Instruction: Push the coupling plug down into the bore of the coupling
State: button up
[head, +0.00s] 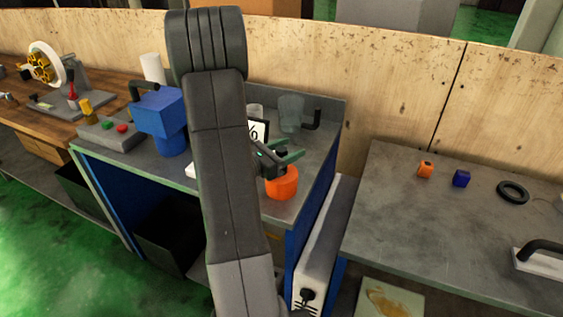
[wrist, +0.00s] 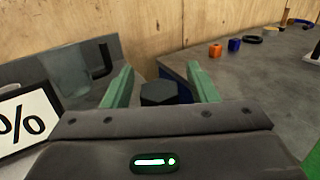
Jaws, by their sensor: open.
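My gripper (head: 294,150) is over the grey bench top, with its green fingers apart. In the wrist view my gripper (wrist: 160,72) has a dark hexagonal block (wrist: 160,92) between and below its fingers, with a gap on each side. This block may be the coupling plug; I cannot tell how deep it sits.
A % sign (wrist: 26,121) and a see-through jug (head: 291,112) stand near on the bench. A blue machine (head: 160,112) is at left. The right table (head: 400,215) holds an orange cube (head: 426,170), a blue cube (head: 461,178) and a black ring (head: 512,183). A wooden wall stands behind.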

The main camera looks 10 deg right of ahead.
jog(key=c, duration=1.1)
jog(key=shift+r, duration=0.1)
jog(key=shift+c, duration=0.2)
